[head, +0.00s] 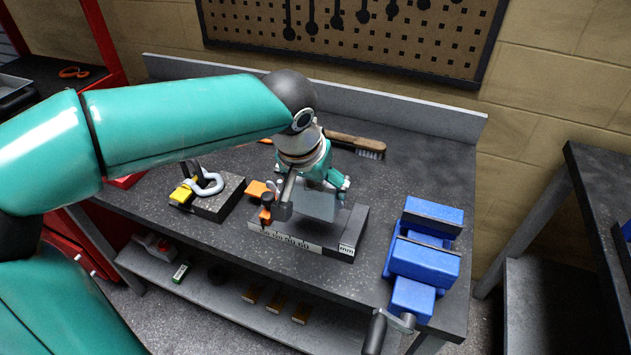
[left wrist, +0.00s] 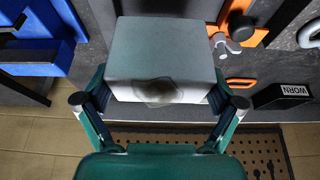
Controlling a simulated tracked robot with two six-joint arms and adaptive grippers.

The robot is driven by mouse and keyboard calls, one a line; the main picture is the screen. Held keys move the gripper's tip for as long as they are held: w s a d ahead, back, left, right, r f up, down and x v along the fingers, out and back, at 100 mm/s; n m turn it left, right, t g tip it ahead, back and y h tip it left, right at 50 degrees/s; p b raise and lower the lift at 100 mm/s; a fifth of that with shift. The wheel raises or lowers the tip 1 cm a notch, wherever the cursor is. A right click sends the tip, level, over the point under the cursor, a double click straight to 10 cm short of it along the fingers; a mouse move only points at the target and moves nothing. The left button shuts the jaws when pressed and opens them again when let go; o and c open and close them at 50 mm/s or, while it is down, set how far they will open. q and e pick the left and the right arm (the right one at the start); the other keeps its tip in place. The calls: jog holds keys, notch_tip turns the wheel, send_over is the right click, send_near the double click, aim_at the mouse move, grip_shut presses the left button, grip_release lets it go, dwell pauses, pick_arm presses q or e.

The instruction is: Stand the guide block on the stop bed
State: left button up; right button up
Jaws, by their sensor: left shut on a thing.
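The guide block (head: 317,206) is a plain grey block, gripped by my left gripper (head: 322,180). In the left wrist view the guide block (left wrist: 160,50) fills the space between the two teal fingers (left wrist: 160,100). The stop bed (head: 346,249) is a dark slab with a pale "mm" scale along its front edge, on the bench. In the head view the block is over the stop bed, with dark shadow beside it; I cannot tell whether its lower face touches the bed. An orange and grey clamp (head: 266,216) stands at the bed's left end. My right gripper is out of view.
A blue vise (head: 424,262) stands right of the bed on the bench (head: 385,185). A dark block with a shackle and yellow tag (head: 182,193) lies left. A wooden-handled brush (head: 352,143) lies behind. A "WORN" box (left wrist: 285,95) shows in the wrist view.

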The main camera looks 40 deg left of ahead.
aim_at(315, 209)
pick_arm(q)
jog(key=shift+f+b, duration=2.45)
jog(key=shift+f, duration=0.55)
jog(key=shift+f+b, duration=0.45)
jog(key=shift+f, duration=0.05)
